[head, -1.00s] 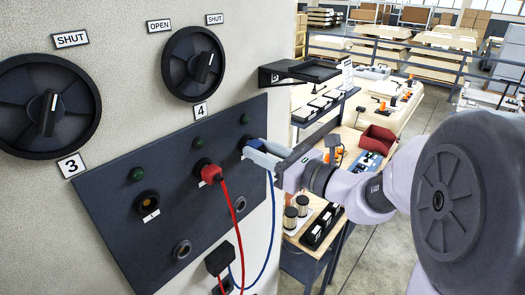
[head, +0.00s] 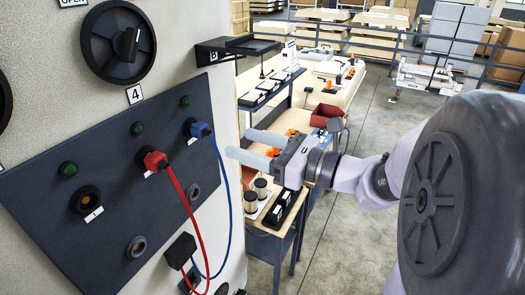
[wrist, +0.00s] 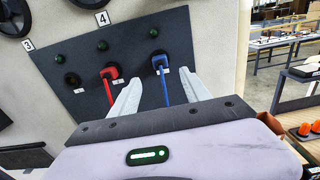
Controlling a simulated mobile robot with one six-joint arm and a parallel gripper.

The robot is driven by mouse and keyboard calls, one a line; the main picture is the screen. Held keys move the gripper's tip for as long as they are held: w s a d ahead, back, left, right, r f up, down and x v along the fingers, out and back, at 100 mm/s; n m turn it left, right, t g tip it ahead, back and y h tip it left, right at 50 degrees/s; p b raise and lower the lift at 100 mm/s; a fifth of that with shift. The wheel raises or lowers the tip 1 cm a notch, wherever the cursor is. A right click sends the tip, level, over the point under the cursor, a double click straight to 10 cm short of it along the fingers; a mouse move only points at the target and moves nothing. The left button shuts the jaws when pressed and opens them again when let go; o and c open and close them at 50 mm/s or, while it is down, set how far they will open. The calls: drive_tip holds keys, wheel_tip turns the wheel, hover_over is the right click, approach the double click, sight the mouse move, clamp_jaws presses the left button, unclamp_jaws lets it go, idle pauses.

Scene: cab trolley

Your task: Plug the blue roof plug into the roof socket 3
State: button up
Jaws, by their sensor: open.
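The blue roof plug (head: 201,130) sits in the rightmost socket of the upper row on the dark panel, its blue cable hanging down. It also shows in the wrist view (wrist: 160,62). The plug covers that socket's opening, and I cannot read the small label below it. My gripper (head: 238,143) is open and empty, with its pale fingers apart from the plug and to its right. In the wrist view my fingers (wrist: 162,79) point toward the panel, with the blue cable appearing between them.
A red plug (head: 153,161) fills the middle socket, and an empty socket labelled 1 (head: 86,200) is at left. A dark shelf (head: 240,45) juts out above right. A workbench (head: 262,200) with canisters stands behind my gripper.

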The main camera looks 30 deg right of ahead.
drive_tip(key=b+v, duration=0.1)
drive_tip(key=v, duration=0.6)
drive_tip(key=shift+w, duration=0.1)
drive_tip(key=o, duration=1)
drive_tip(key=b+v, duration=0.2)
drive_tip(key=v, duration=0.7)
drive_tip(key=shift+b, duration=0.3)
